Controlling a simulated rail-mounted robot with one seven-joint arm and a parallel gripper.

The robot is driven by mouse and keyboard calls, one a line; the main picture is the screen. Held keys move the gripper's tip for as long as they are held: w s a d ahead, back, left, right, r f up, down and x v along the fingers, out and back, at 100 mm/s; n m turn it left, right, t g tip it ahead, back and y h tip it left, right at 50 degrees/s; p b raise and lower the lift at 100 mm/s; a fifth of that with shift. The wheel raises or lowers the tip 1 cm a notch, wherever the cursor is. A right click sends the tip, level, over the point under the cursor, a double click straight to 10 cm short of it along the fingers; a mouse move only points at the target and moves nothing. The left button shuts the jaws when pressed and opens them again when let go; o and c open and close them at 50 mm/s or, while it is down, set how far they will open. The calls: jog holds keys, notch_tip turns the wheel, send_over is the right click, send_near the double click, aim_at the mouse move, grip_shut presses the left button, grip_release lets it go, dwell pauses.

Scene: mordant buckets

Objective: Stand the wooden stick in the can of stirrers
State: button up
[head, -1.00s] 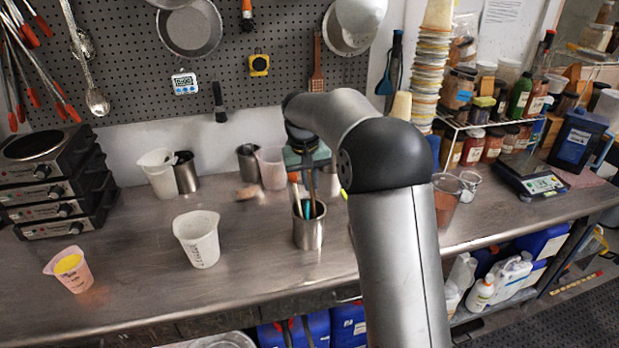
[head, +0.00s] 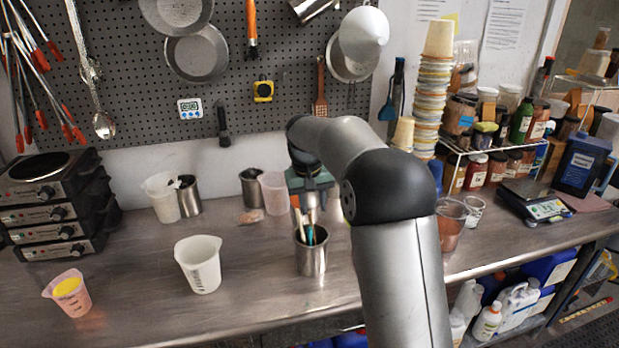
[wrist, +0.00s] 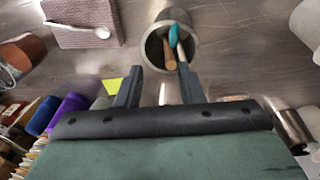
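The metal can of stirrers (head: 311,258) stands upright on the bench, and the wrist view looks down into it (wrist: 148,52). A tan wooden stick (wrist: 168,54) leans inside the can beside a teal-ended stirrer (wrist: 173,36). A paler stick shows by the can's near rim. In the head view the stirrer tops (head: 310,233) rise above the rim, close under my gripper (head: 310,198). My gripper's fingers (wrist: 158,72) are apart, with no stick seen between them, at the can's near side. Which stick is the task's one I cannot tell.
A white beaker (head: 199,265) and a small pink beaker with yellow contents (head: 68,293) stand to the left. Behind the can are a metal cup (head: 251,188) and a pinkish beaker (head: 274,194). A brown-filled cup (head: 450,225) stands right.

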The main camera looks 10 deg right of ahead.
notch_tip(320, 180, up, 16)
jog(key=s+a, duration=0.1)
jog(key=a, duration=0.1)
jog(key=shift+s, duration=0.25)
jog(key=s+d+f, duration=0.1)
jog(key=s+f, duration=0.5)
jog(key=s, duration=0.6)
jog(key=s+d+f+y, duration=0.1)
jog(key=s+f, duration=0.6)
jog(key=s, duration=0.5)
jog(key=s+d+f, duration=0.1)
jog(key=s+f, duration=0.6)
jog(key=s, duration=0.5)
jog(key=shift+s+d, duration=0.25)
jog(key=shift+d, duration=0.1)
